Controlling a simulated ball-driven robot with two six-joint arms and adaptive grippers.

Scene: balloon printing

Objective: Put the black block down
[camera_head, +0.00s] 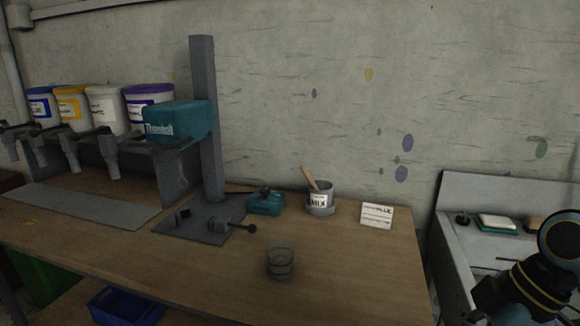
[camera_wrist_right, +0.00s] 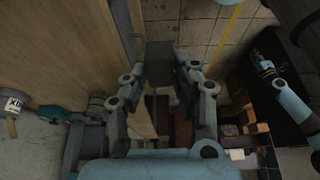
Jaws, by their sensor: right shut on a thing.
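My right gripper (camera_wrist_right: 160,75) shows in the right wrist view, with its fingers closed on a dark block (camera_wrist_right: 159,58). The block is held between the fingertips, beside the edge of the wooden table (camera_wrist_right: 75,50), with tiled floor visible beyond it. I cannot tell its height above the floor. In the head view only part of my right arm shows at the lower right; the block cannot be made out there.
In the head view, the wooden table (camera_head: 345,275) carries a stand with a teal head (camera_head: 178,121), a glass cup (camera_head: 280,263), a MIX pot (camera_head: 320,199) and a BLUE card (camera_head: 377,215). Its front right is clear. A sink unit (camera_head: 460,255) stands at right.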

